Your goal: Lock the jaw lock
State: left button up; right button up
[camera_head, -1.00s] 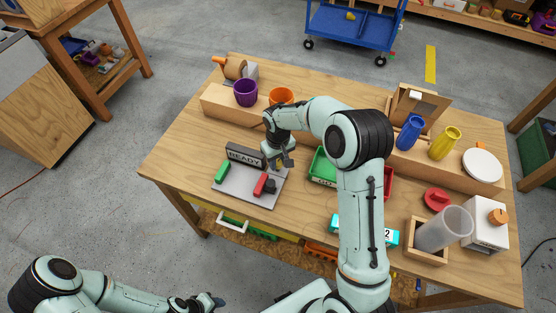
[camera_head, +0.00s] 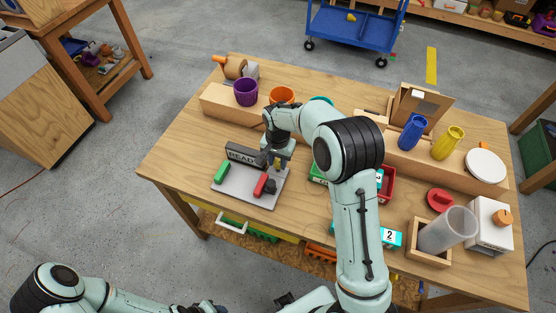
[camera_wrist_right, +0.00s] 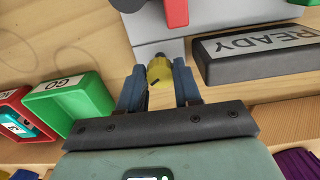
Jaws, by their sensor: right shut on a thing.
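A grey plate (camera_head: 236,195) lies on the workbench, with a dark READY sign (camera_head: 243,155) along its back edge, also in the wrist view (camera_wrist_right: 257,50). A green handle (camera_head: 221,173) is at its left and a red handle (camera_head: 260,184) at its front right; the red one shows in the wrist view (camera_wrist_right: 176,12). Which part is the jaw lock I cannot tell. My right gripper (camera_head: 276,164) is at the plate's back right, beside the sign. It is shut on a yellow piece (camera_wrist_right: 160,72) with a dark tip. My left gripper (camera_head: 207,306) is low at the bottom edge, its fingers unclear.
A green GO bin (camera_wrist_right: 72,107) and a red bin (camera_head: 389,184) stand right of the plate. Cups stand on wooden racks behind. A clear cylinder (camera_head: 445,229) in a wooden holder is at the right. Bench left of the plate is clear.

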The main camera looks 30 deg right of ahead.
aim_at(278, 162)
jog(key=m, duration=0.2)
jog(key=shift+w+r+m, duration=0.1)
jog(key=shift+m, duration=0.3)
pick_arm(q)
jog(key=shift+w+r+p, duration=0.3)
jog(key=shift+w+r, duration=0.1)
jog(key=shift+r, duration=0.05)
pick_arm(e)
jog(key=shift+m, duration=1.9)
jog(key=o, duration=1)
jog(key=shift+o, duration=0.2)
pick_arm(q)
jog(key=shift+w+r+p, duration=0.55)
jog(key=shift+w+r, duration=0.1)
jog(key=shift+r, duration=0.1)
pick_arm(e)
notch_tip(278, 162, up, 13)
jog(key=shift+r, duration=0.15)
